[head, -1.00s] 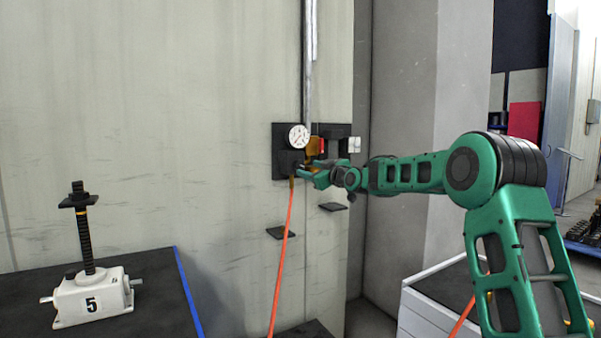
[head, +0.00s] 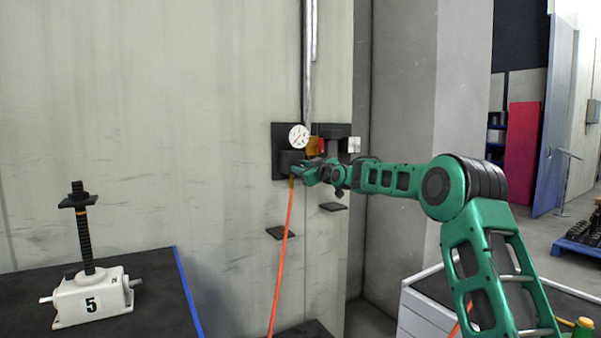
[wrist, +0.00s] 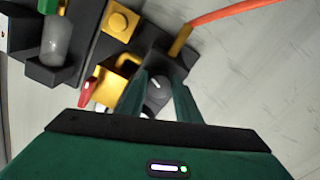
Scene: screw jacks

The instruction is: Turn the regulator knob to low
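The regulator is on a black panel on the wall, below a round white gauge (head: 298,136). Its dark grey round knob (wrist: 158,92) carries a pale pointer mark in the wrist view. My gripper (head: 297,170) is at the regulator's front in the head view and hides the knob there. In the wrist view my gripper's two green fingers (wrist: 161,88) stand on either side of the knob, apart from each other. Whether they touch the knob cannot be told. The low marking is not readable.
An orange hose (head: 284,240) hangs from the regulator. A yellow fitting (wrist: 118,22), a red-tipped part (wrist: 88,90) and a clear bowl (wrist: 57,45) sit close by. Two small dark shelves are below. A white screw jack (head: 92,297) stands on the left table.

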